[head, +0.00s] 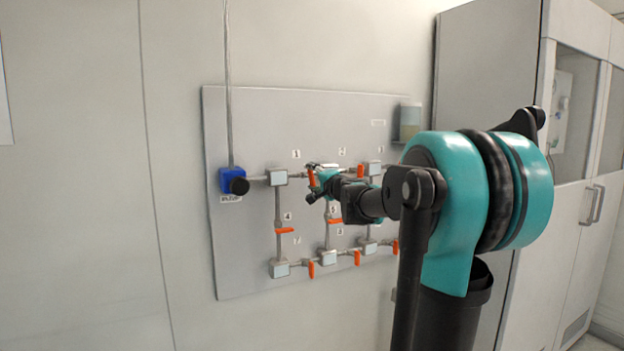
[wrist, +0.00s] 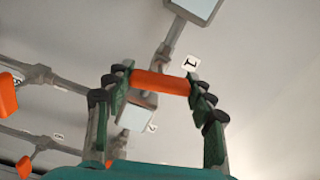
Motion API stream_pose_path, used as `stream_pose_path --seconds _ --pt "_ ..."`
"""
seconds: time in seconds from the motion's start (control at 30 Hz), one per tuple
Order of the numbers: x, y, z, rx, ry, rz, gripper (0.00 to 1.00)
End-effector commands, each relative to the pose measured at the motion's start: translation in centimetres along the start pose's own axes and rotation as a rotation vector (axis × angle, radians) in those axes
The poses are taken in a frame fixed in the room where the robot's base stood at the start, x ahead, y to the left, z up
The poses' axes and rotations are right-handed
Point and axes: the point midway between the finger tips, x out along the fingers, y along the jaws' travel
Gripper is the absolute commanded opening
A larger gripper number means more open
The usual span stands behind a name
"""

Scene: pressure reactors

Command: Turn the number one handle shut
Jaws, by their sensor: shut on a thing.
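The number one handle is an orange lever on the top pipe of the wall panel, below the label 1 (head: 296,154). In the wrist view the orange handle (wrist: 160,83) lies crosswise to its grey pipe (wrist: 172,42), with the label 1 (wrist: 190,63) beside it. My gripper (wrist: 160,88) has one finger at each end of the handle and is shut on it. In the head view my gripper (head: 318,180) is at the panel, and the handle (head: 311,178) shows partly, standing upright against the level pipe. My gripper hides part of the valve.
The grey panel (head: 240,130) bears pipes, square fittings and several other orange handles, such as number four (head: 285,230) below left. A blue box with a black knob (head: 239,185) is at the left. A tall cabinet (head: 485,80) stands at the right.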

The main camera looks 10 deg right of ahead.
Motion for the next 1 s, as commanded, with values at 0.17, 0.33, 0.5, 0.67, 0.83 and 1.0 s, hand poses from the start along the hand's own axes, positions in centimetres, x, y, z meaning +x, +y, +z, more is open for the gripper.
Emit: stream_pose_path --seconds 0.17,0.33,0.5,0.67,0.83,1.0 --pt "-0.03 0.08 -0.04 0.111 0.001 0.000 0.25" --pt "-0.03 0.11 -0.04 0.183 0.001 0.000 0.25" --pt "-0.03 0.13 -0.03 0.223 0.001 0.000 0.25" --pt "-0.04 0.14 -0.03 0.237 0.001 0.000 0.25" --pt "-0.04 0.14 -0.03 0.238 0.001 0.000 0.25" --pt "-0.05 0.14 -0.03 0.238 0.001 0.000 0.25"
